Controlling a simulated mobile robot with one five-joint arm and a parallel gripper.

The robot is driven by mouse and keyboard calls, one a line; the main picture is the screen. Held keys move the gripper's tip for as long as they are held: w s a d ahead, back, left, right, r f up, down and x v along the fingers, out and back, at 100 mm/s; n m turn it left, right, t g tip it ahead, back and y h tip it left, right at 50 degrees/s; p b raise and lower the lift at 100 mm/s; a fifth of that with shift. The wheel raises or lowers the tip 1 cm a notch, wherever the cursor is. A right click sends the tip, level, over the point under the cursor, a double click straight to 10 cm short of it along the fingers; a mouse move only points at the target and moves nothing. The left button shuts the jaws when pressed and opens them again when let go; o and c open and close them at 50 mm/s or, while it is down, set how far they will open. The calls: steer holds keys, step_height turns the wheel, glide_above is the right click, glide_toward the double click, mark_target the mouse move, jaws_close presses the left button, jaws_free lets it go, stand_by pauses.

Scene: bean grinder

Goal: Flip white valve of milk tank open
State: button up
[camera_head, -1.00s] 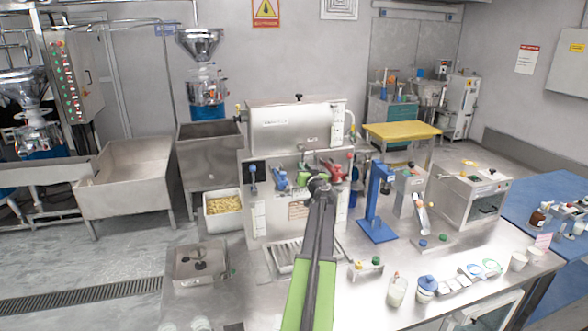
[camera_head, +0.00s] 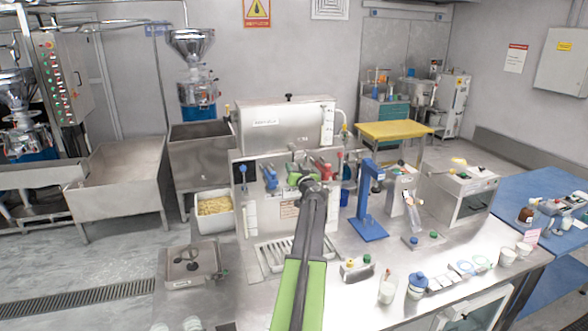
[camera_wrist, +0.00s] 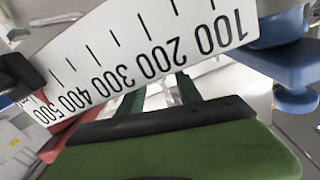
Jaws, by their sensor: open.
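The milk tank (camera_head: 285,125) is a steel box on a stand on the counter, with a blue valve (camera_head: 270,178) and a red valve (camera_head: 326,170) on its front. My gripper (camera_head: 296,176) is at the tank's front, between these two valves. In the wrist view its two dark green fingers (camera_wrist: 160,90) are apart, so it is open. A pale piece (camera_wrist: 168,92) shows between or just beyond them; I cannot tell whether it is the white valve. In the head view my gripper hides that spot. Blue (camera_wrist: 290,60) and red (camera_wrist: 62,138) parts flank the fingers.
A white scale label (camera_wrist: 140,55) marked 100 to 500 crosses the wrist view very close. A drip grate (camera_head: 275,255) lies below the tank. A blue stand (camera_head: 367,205) is to the right. Bottles and cups (camera_head: 387,289) stand at the counter's front right.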

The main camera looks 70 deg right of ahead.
steer(key=v, duration=1.6)
steer(key=shift+s, duration=0.15)
steer(key=shift+a, duration=0.1)
